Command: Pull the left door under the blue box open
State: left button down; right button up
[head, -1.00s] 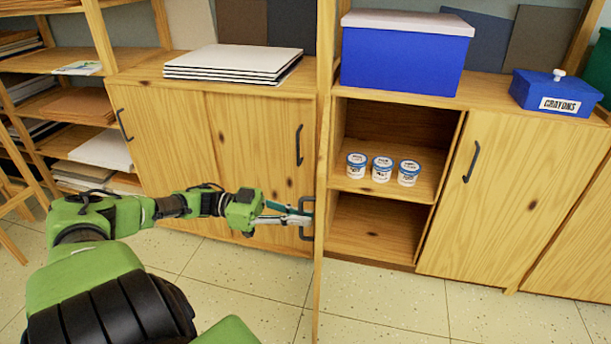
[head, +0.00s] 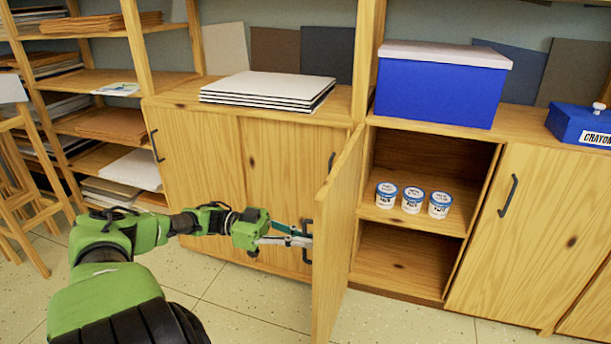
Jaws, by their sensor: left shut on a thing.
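The blue box (head: 440,93) with a pale lid stands on the cabinet top in the head view. Below it, the left door (head: 336,235) is swung out from the cabinet, and I see its edge and inner face. The compartment (head: 405,268) behind it is exposed. My left gripper (head: 302,240) is shut on the door's dark handle (head: 307,226), on the door's outer side at left. The right door (head: 535,225) is closed, with its own dark handle (head: 508,196). My right gripper is not in view.
Three small white tubs (head: 413,200) stand on the inner shelf. A closed two-door cabinet (head: 200,160) is at left, with white boards (head: 268,90) on top. A blue crayons box (head: 580,125) is at right. A wooden stool (head: 25,195) stands far left. Tiled floor (head: 240,300) lies in front.

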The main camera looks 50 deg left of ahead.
pick_arm(q)
jog(key=c, duration=2.5)
grip_release()
jog(key=shift+v, duration=6)
